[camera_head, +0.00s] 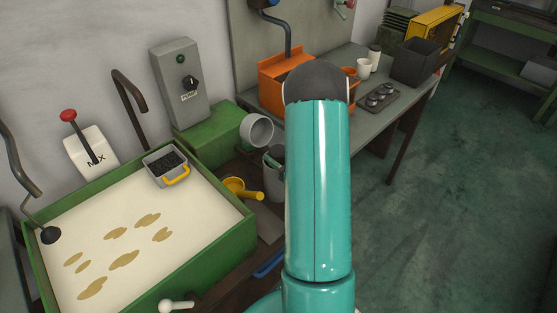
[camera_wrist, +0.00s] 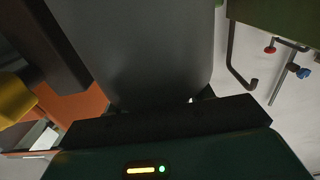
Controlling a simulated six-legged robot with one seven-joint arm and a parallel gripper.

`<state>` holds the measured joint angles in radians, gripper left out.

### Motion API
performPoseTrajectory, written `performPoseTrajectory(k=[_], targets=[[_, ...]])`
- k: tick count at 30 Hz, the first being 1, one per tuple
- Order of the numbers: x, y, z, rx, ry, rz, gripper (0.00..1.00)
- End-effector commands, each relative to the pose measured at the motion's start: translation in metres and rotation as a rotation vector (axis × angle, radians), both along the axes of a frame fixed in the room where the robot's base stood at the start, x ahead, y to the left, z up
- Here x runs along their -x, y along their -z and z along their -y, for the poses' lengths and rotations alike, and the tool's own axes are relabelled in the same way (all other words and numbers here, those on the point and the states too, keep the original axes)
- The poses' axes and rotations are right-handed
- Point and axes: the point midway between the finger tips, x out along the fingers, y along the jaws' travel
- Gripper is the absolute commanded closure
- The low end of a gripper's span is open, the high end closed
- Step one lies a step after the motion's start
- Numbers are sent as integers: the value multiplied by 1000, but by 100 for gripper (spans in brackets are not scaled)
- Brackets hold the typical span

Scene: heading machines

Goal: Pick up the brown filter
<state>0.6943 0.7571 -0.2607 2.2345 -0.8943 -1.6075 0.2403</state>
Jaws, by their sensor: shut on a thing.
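My gripper (camera_wrist: 162,102) shows at the bottom of the wrist view as a dark bar with small black fingers. It is shut on a large, smooth grey thing (camera_wrist: 140,45) that fills the upper middle of that view, close to the camera. It looks grey, not brown, and I cannot tell if it is the filter. In the head view my teal arm hides the gripper and what it holds. I can make out no clearly brown filter in either view.
A green-rimmed tank (camera_head: 215,251) of pale liquid stands at left, with a small grey basket (camera_head: 165,180) at its back edge. A grey cup (camera_head: 257,131) and a yellow scoop (camera_head: 241,188) lie beside it. An orange bin (camera_head: 262,87) stands on the bench. The floor at right is clear.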

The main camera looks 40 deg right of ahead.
Motion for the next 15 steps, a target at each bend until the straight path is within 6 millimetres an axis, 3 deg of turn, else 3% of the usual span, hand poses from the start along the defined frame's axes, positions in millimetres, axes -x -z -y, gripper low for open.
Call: performPoseTrajectory(k=[8, 15], targets=[[0, -16, 0, 1, 0, 2, 76], [0, -53, 0, 4, 0, 5, 76]])
